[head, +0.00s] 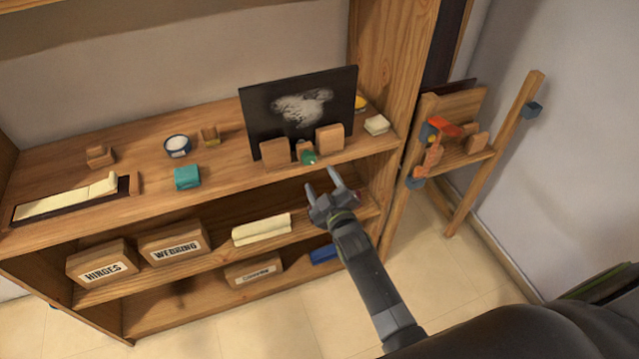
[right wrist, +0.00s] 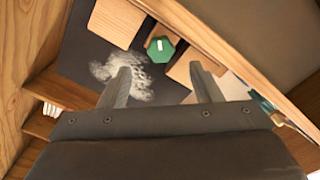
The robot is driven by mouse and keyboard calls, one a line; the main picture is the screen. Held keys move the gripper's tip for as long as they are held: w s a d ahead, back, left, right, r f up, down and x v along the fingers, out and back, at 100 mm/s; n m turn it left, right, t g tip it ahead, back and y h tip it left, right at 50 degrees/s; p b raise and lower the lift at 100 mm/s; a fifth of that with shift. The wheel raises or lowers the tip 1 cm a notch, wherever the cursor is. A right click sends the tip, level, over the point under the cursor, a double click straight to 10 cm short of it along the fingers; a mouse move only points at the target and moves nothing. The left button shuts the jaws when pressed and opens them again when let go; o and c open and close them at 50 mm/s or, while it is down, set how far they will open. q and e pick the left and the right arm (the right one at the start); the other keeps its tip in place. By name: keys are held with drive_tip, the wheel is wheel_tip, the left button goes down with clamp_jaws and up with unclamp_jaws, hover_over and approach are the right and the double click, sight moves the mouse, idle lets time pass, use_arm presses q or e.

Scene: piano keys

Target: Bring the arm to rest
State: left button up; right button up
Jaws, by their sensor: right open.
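My right gripper (head: 323,183) is open and empty in front of the shelf unit, near the front edge of its top shelf. In the right wrist view its two fingers (right wrist: 162,80) are spread apart with nothing between them. Beyond the fingers are a dark panel with a white smudge (head: 303,105), wooden blocks at its foot (head: 329,139) and a small green piece (head: 308,157). The green piece also shows in the right wrist view (right wrist: 161,48). The gripper appears apart from all of these. My left gripper is not in view.
The top shelf (head: 225,205) also holds a teal box (head: 187,177), a white-and-blue round container (head: 177,146) and a long tray at left (head: 130,187). Labelled boxes (head: 102,262) stand below. A wooden stand (head: 491,155) is at right. The tiled floor in front (head: 250,330) is clear.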

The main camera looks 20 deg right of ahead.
drive_tip(key=s+d+f+m+g, duration=0.1)
drive_tip(key=s+d+f+g, duration=0.15)
drive_tip(key=s+f, duration=0.55)
drive_tip(key=s+d+f+m+g+h, duration=0.1)
drive_tip(key=s+d+f+m+g, duration=0.3)
drive_tip(key=f, duration=0.7)
drive_tip(key=s+a+f+n+g, duration=0.1)
drive_tip(key=s+f+g, duration=0.1)
drive_tip(key=s+f, duration=0.65)
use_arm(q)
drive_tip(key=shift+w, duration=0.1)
use_arm(e)
drive_tip(key=s+d+f+m+g, duration=0.1)
drive_tip(key=s+f, duration=0.3)
drive_tip(key=s, duration=0.6)
drive_tip(key=s+d+f+m+g, duration=0.2)
drive_tip(key=s+f+g, duration=0.2)
drive_tip(key=s, duration=0.6)
drive_tip(key=s+d+f+m+g, duration=0.1)
drive_tip(key=s+d+f+g, duration=0.1)
drive_tip(key=s+f, duration=0.4)
drive_tip(key=s+g, duration=0.1)
drive_tip(key=s, duration=0.4)
drive_tip(key=shift+d+f+m+h, duration=0.2)
drive_tip(key=shift+d+m+h, duration=0.1)
drive_tip(key=shift+d+m, duration=0.1)
